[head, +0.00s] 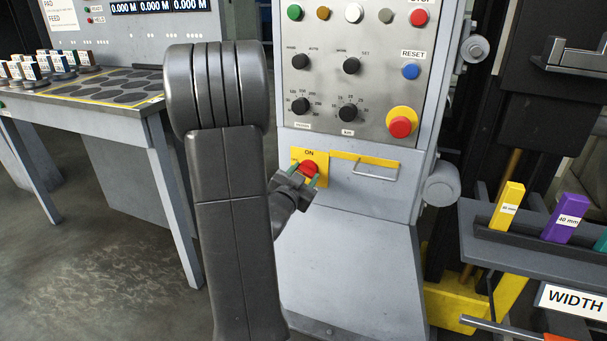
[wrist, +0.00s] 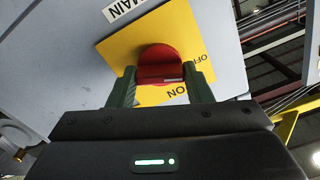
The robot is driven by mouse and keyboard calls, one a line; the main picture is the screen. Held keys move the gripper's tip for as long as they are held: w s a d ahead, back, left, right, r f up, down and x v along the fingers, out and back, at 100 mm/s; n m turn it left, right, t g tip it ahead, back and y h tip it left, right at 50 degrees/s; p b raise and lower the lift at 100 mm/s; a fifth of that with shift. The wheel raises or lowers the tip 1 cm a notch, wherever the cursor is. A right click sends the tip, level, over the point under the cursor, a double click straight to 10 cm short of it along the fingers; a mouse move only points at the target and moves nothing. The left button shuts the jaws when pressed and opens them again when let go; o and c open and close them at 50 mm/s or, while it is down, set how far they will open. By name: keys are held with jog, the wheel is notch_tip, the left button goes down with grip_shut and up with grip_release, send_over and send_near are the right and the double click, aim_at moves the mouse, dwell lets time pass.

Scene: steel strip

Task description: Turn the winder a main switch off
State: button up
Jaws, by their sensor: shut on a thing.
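The main switch is a red rotary knob (head: 308,168) on a yellow plate (head: 322,160) low on the grey control cabinet. In the head view "ON" is printed above the knob. The wrist view shows the red knob (wrist: 160,65) on its yellow plate (wrist: 115,52), with "ON", "OFF" and "MAIN" labels around it. My gripper (head: 302,178) is at the knob. In the wrist view its green fingers (wrist: 161,87) sit on either side of the knob's grip bar, shut on it. My arm hides part of the cabinet's left side, and the fingers cover part of the plate.
Buttons and dials, with a red emergency stop (head: 400,126) on yellow, sit above the switch. A metal handle (head: 375,172) is just right of it. A table (head: 105,118) stands at left, and a rack of coloured blocks (head: 540,240) at right.

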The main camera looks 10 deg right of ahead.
jog(key=shift+n+p, duration=0.65)
jog(key=shift+n, duration=1.55)
jog(key=o, duration=1)
jog(key=p+v, duration=0.1)
jog(key=v, duration=1.3)
